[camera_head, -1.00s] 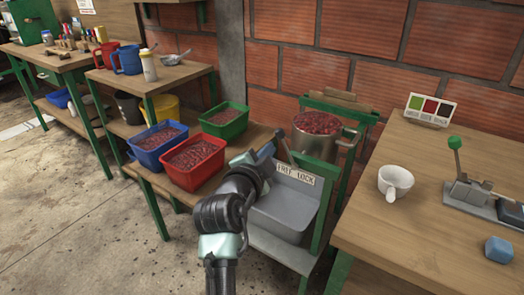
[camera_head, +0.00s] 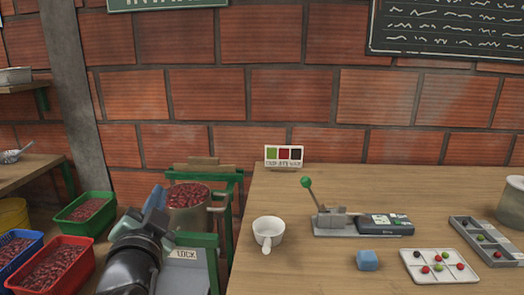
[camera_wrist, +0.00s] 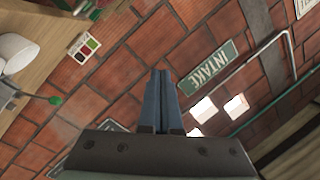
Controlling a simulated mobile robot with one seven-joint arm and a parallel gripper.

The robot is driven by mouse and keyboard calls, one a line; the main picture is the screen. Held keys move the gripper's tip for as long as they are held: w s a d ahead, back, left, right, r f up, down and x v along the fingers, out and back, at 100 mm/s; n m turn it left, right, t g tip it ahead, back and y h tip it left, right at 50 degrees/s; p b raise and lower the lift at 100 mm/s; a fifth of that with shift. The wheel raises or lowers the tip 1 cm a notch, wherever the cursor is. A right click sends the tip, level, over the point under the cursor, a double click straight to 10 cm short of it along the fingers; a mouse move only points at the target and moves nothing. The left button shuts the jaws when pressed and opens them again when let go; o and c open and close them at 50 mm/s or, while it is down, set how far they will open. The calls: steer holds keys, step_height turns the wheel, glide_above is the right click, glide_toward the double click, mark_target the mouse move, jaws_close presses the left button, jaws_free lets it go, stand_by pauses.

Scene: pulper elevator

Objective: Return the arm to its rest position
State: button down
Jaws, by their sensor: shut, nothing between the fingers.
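My gripper (camera_wrist: 163,73) shows in the wrist view with its two blue fingers together and nothing between them. Its fingers point toward the brick wall (camera_wrist: 190,65), apart from it. In the head view my gripper (camera_head: 157,200) is at the lower left, in front of the metal pot (camera_head: 190,220) full of red cherries. My dark forearm covers part of the space below it. A grey bin with a "LOCK" label (camera_head: 186,254) stands just right of the arm, partly hidden.
Green (camera_head: 85,214), red (camera_head: 52,268) and blue (camera_head: 18,250) crates of cherries sit at the left.

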steer(key=s+d+r+n+t+h, duration=0.1)
steer(key=s+d+r+t, duration=0.15)
steer(key=d+r, duration=0.45)
steer(key=s+d+r+n+t+h, duration=0.15)
steer(key=s+d+r, duration=0.3)
steer(key=r, duration=0.45)
steer(key=s+d+r+n+t+h+p, duration=0.1)
steer(key=s+d+r+n+t, duration=0.2)
steer(key=s+r, duration=0.4)
steer(key=s+d+r+n+t+p, duration=0.1)
steer(key=s+d+r+t, duration=0.1)
steer(key=s+d+r, duration=0.45)
step_height(320, 180, up, 22)
steer(key=a+p, duration=0.1)
steer(key=p, duration=2.1)
steer(key=shift+w+f, duration=0.2)
